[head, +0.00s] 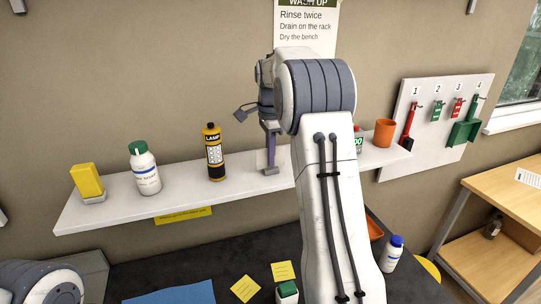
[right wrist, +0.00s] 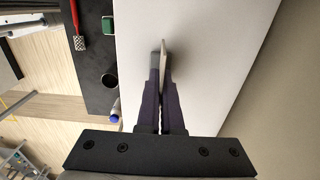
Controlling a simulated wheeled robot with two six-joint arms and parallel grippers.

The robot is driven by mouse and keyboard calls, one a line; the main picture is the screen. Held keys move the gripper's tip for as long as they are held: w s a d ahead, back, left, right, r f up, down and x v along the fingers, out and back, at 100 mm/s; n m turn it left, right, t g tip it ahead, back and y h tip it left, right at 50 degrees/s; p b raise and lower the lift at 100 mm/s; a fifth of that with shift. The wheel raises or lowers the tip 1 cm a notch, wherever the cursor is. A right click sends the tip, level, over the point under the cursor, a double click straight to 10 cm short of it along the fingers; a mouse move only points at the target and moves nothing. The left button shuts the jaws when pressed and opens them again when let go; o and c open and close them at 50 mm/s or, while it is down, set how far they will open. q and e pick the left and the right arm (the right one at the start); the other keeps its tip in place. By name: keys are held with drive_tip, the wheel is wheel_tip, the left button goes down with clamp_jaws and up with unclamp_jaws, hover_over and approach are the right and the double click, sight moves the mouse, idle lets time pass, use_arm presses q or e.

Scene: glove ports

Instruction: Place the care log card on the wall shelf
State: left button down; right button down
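The care log card (head: 261,158) is a pale, thin card at the middle of the wall shelf (head: 110,201) in the head view. In the right wrist view the card (right wrist: 163,54) shows edge-on as a thin pale strip between the fingertips. My right gripper (head: 270,168) is shut on it, with its fingers pointing down at the shelf; they also show in the right wrist view (right wrist: 159,62). The card stands about upright over the white shelf board; I cannot tell whether it touches. My left gripper is out of view.
On the shelf stand a yellow block (head: 87,178), a white bottle with green cap (head: 146,172), a black-and-yellow lamp bottle (head: 213,155) and an orange cup (head: 384,132). Shelf space between lamp bottle and card is clear. A tool board (head: 437,110) hangs right.

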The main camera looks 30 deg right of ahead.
drive_tip(key=c, duration=1.1)
unclamp_jaws()
drive_tip(key=shift+f, duration=0.1)
